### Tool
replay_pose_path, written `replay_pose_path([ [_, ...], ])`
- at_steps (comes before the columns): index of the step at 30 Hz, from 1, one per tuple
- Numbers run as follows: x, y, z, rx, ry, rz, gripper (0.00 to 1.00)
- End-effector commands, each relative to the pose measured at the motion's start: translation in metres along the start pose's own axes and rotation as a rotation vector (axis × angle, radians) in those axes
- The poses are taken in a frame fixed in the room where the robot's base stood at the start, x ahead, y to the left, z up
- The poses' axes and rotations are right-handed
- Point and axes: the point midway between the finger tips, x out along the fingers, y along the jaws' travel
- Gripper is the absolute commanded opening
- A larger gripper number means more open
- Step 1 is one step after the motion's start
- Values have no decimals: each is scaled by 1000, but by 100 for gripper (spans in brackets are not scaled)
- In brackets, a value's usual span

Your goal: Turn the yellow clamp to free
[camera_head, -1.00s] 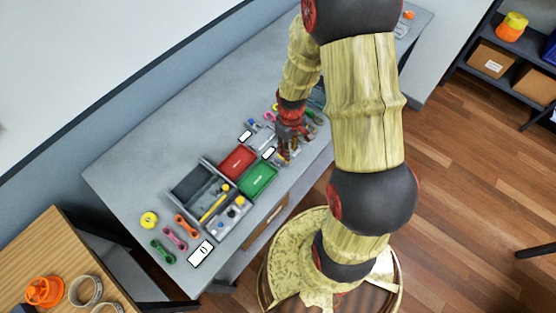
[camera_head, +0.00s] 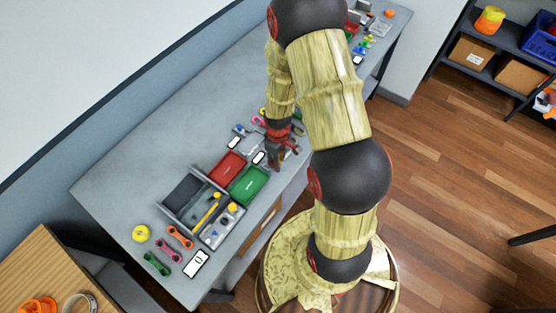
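My gripper (camera_head: 275,164) hangs low over the front part of the grey bench, just behind and right of the green tray. It is small and dark here, and its finger opening cannot be made out. My arm hides part of the bench around it. No yellow clamp can be told for certain. A yellow knob (camera_head: 232,207) and a yellow bar (camera_head: 207,212) show at the grey fixture, left of the gripper and apart from it. Small coloured parts (camera_head: 257,121) lie just behind the gripper, partly hidden.
A red tray (camera_head: 227,168) and a green tray (camera_head: 249,186) stand beside the grey fixture. A yellow round thing (camera_head: 141,233), an orange link (camera_head: 180,237) and a green link (camera_head: 157,263) lie at the near end of the bench (camera_head: 160,170). The bench's rear middle is clear.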

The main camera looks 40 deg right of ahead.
Motion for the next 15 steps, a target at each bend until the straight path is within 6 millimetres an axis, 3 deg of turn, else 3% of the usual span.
replay_pose_path([
  [6,0,0,0,0,0,0,26],
  [15,0,0,0,0,0,0,9],
])
